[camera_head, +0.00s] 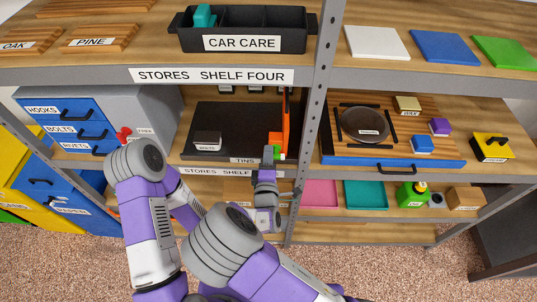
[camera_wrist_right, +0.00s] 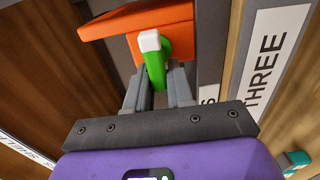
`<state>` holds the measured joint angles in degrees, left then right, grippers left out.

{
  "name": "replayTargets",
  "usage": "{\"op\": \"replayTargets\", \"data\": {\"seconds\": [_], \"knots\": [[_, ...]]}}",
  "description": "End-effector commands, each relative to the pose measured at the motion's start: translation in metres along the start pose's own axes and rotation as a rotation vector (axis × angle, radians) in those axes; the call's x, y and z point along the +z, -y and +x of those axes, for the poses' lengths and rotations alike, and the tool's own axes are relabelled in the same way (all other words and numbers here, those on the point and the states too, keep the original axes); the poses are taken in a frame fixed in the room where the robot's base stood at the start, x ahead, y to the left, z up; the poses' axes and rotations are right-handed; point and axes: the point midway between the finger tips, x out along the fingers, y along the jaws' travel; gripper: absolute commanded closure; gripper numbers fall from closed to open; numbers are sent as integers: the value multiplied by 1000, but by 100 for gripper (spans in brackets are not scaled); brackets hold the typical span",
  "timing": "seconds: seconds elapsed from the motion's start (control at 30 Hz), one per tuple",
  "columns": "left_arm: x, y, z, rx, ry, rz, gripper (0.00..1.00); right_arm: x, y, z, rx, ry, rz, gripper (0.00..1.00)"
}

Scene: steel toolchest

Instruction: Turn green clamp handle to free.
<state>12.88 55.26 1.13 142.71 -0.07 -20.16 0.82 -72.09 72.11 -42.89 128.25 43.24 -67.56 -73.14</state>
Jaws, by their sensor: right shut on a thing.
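The green clamp handle (camera_wrist_right: 157,66) sits on the orange clamp (camera_wrist_right: 135,22) in the right wrist view; its upper end is pale. My right gripper (camera_wrist_right: 160,85) has its two fingers on either side of the handle's lower part and is shut on it. In the head view the orange clamp (camera_head: 285,128) stands upright at the right end of the tins shelf, by the grey post. A bit of the green handle (camera_head: 277,150) shows there at the tip of my right gripper (camera_head: 271,154). My left gripper is not seen.
A dark tray (camera_head: 225,118) marked TINS lies left of the clamp, with a small dark box (camera_head: 207,140) on it. The perforated grey post (camera_head: 315,110) stands close on the right. The STORES SHELF FOUR board (camera_head: 211,76) runs above.

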Motion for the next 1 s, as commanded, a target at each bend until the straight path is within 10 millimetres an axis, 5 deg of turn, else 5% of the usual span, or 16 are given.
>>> {"op": "replayTargets", "data": {"seconds": [0.47, 0.5, 0.6, 1.0], "knots": [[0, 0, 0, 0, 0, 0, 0, 0, 2, -1, -3, -1, -15, 100], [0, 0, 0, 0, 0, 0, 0, 0, 2, -1, -3, -1, -15, 75], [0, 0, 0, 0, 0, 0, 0, 0, 1, 0, -3, -1, -14, 60], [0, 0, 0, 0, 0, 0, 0, -1, 1, -9, -2, -1, -13, 57]]}}
